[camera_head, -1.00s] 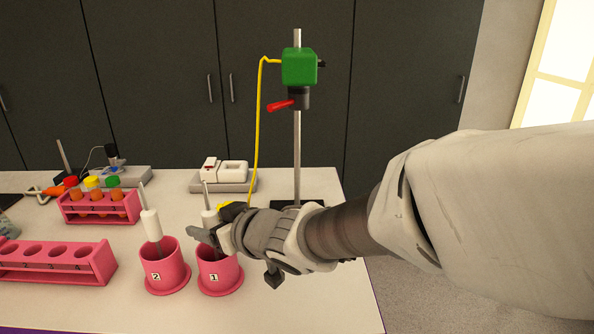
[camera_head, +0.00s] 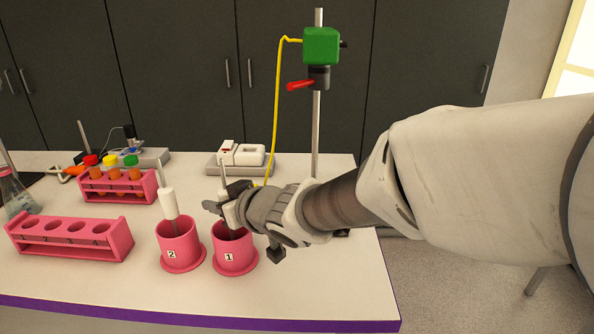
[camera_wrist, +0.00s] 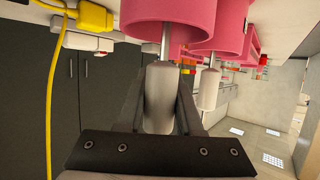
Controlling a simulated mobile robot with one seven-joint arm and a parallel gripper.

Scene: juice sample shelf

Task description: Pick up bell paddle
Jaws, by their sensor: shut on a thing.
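Two white-handled tools with thin metal shafts stand in pink cups; I cannot tell from their shape which is called the bell paddle. My gripper (camera_head: 226,208) is shut on the white handle (camera_wrist: 160,92) of the tool in cup 1 (camera_head: 235,252), with one finger on each side. The other tool (camera_head: 169,202) leans in cup 2 (camera_head: 181,250), to the left.
A pink empty rack (camera_head: 70,255) and a pink rack of capped tubes (camera_head: 118,198) stand to the left. A stand with a green box (camera_head: 321,46) and yellow cable (camera_head: 275,110) rises behind my gripper. A white device (camera_head: 242,155) is at the back. The front of the table is clear.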

